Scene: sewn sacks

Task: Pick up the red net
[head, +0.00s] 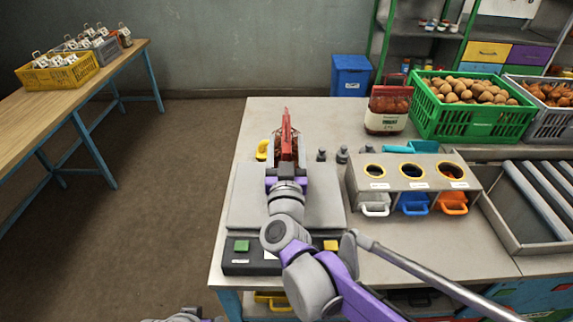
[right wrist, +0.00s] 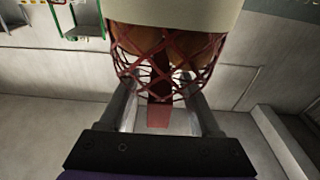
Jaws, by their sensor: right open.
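The red net (head: 287,142) is at my right gripper (head: 286,168), above the grey platform on the table; its narrow red end points up in the head view. In the right wrist view the red mesh (right wrist: 135,68) holds brown round contents, with a cream band across it. The fingers of my right gripper (right wrist: 160,100) stand apart on either side of the net's lower end and a flat red strip. I cannot tell whether they touch it. The gripper hides part of the net in the head view. My left gripper is not in view.
A labelled bag of reddish produce (head: 388,110) stands behind, beside a green crate of potatoes (head: 470,122). A grey holder with three round openings (head: 405,185) is right of the platform (head: 245,205). Small dark weights (head: 342,155) and a yellow object (head: 262,150) stand near the gripper.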

